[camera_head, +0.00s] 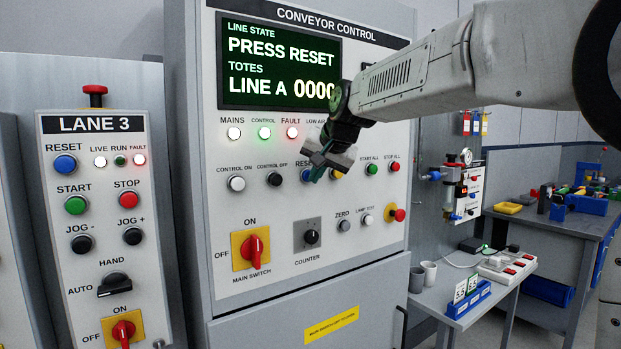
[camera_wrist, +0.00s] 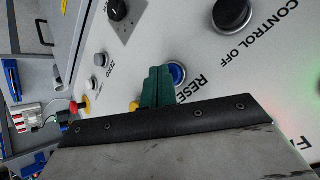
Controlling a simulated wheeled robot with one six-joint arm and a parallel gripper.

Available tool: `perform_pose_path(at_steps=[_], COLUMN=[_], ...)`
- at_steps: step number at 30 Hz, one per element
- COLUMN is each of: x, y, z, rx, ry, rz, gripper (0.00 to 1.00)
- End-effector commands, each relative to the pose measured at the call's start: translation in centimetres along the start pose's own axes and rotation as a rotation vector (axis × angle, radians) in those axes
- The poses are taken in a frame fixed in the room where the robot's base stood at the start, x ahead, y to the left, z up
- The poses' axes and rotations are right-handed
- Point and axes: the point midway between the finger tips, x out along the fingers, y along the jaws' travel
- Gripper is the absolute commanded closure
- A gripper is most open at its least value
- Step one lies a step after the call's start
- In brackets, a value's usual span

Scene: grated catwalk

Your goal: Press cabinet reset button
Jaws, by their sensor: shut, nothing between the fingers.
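The conveyor control cabinet (camera_head: 222,200) fills the middle of the head view, and its screen (camera_head: 280,62) reads "PRESS RESET". Its blue reset button (camera_head: 306,175) is partly hidden behind my gripper (camera_head: 320,172). The wrist view shows the same blue button (camera_wrist: 178,73), with the "RESET" label beside it. The green fingertips of my gripper (camera_wrist: 158,76) are shut and empty, and overlap the button's edge in that view. I cannot tell whether they touch it.
Black control-off button (camera_head: 273,178) and green start-all button (camera_head: 372,169) flank the reset. A red emergency stop (camera_head: 397,214) sticks out lower right. The lane 3 panel (camera_head: 92,210) at left has another blue reset button (camera_head: 65,164). A small table (camera_head: 440,308) stands at right.

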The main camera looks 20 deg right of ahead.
Motion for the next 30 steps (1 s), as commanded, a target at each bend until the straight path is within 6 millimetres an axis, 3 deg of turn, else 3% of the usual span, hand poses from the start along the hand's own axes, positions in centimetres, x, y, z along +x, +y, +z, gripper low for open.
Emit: perform_pose_path(at_steps=[20, 30], x=[0.3, -0.7], y=[-0.3, 0.4], z=[-0.3, 0.4], rx=[0.000, 0.001], ry=[0.001, 0.002], rz=[-0.001, -0.001], gripper=[1.00, 1.00])
